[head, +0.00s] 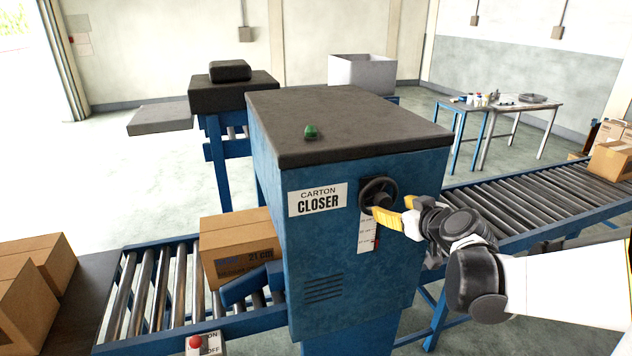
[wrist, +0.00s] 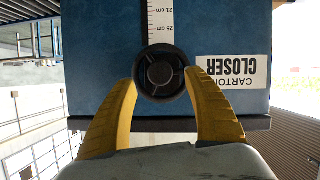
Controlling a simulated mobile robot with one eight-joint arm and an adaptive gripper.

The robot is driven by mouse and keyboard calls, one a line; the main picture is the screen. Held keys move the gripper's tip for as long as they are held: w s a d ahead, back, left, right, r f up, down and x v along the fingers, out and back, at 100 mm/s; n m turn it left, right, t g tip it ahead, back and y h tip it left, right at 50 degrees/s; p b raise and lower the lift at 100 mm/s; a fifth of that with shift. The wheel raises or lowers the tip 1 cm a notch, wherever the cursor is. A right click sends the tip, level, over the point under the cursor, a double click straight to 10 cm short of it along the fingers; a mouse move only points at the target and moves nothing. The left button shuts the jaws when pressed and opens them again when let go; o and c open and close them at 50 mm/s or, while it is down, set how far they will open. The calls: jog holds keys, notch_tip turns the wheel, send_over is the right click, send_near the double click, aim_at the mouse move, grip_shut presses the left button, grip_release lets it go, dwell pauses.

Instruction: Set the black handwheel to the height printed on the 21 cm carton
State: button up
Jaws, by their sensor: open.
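The black handwheel (head: 378,192) is on the blue carton closer (head: 335,250), above a white scale strip (head: 367,234). In the wrist view, upside down, the handwheel (wrist: 160,72) sits between the yellow fingers of my gripper (wrist: 163,84). The strip (wrist: 160,20) there reads 21 cm and 25 cm. In the head view my gripper (head: 391,211) is open at the wheel's lower right. I cannot tell whether the fingers touch the rim. A small red mark (head: 377,241) shows beside the strip. The carton (head: 235,247) printed 21 cm stands on the rollers at the closer's left side.
A green button (head: 310,131) is on the closer's dark top. A switch box (head: 205,344) with a red button is at the front of the left conveyor. More cartons (head: 32,282) stand at far left. The right roller conveyor (head: 540,195) runs behind my arm.

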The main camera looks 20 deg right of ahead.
aim_at(385, 204)
jog(key=x, duration=0.5)
jog(key=shift+w+b, duration=0.25)
jog(key=shift+b, duration=0.15)
jog(key=shift+s, duration=0.1)
jog(key=c, duration=1.2)
